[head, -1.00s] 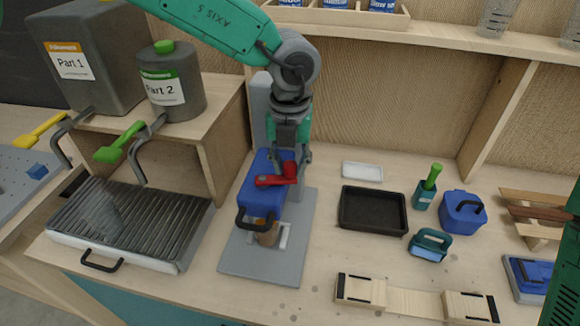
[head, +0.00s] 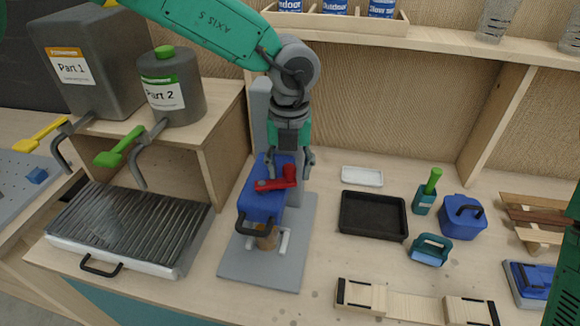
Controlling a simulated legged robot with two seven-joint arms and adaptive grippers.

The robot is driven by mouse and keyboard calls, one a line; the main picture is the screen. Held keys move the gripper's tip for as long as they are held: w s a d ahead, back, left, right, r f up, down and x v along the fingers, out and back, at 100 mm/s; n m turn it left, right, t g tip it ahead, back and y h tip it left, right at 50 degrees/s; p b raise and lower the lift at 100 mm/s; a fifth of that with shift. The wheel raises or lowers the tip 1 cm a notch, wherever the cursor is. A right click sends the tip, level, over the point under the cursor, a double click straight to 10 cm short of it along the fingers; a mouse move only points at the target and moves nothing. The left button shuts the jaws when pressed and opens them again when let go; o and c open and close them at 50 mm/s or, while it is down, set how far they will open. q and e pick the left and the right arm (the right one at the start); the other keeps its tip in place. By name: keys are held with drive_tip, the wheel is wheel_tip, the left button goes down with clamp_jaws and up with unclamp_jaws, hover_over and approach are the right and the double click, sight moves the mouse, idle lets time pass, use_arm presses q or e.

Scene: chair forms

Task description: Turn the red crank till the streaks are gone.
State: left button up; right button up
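The mixer has a blue head (head: 262,205) on a grey stand, over a flat grey base (head: 258,267). The red crank (head: 272,184) sits on top of the head, its upright knob towards the right. My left gripper (head: 290,167) points down at the knob, one finger on each side of it. The fingers look spread, with a gap to the knob. A brownish cup (head: 266,238) stands under the head; its contents and any streaks are hidden. My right gripper is out of view; only part of a green arm shows at the right edge.
Part 1 (head: 85,62) and Part 2 (head: 172,88) containers stand on a shelf at left, above a ribbed grille (head: 130,228). A black tray (head: 373,216), white dish (head: 362,176) and blue tools are at right. Bare bench lies between base and tray.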

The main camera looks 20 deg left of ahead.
use_arm(q)
drive_tip(key=shift+r, duration=0.1)
drive_tip(key=shift+w+r, duration=0.1)
drive_tip(key=shift+r, duration=0.25)
wheel_tip(320, 180, up, 11)
idle(0.5)
idle(0.8)
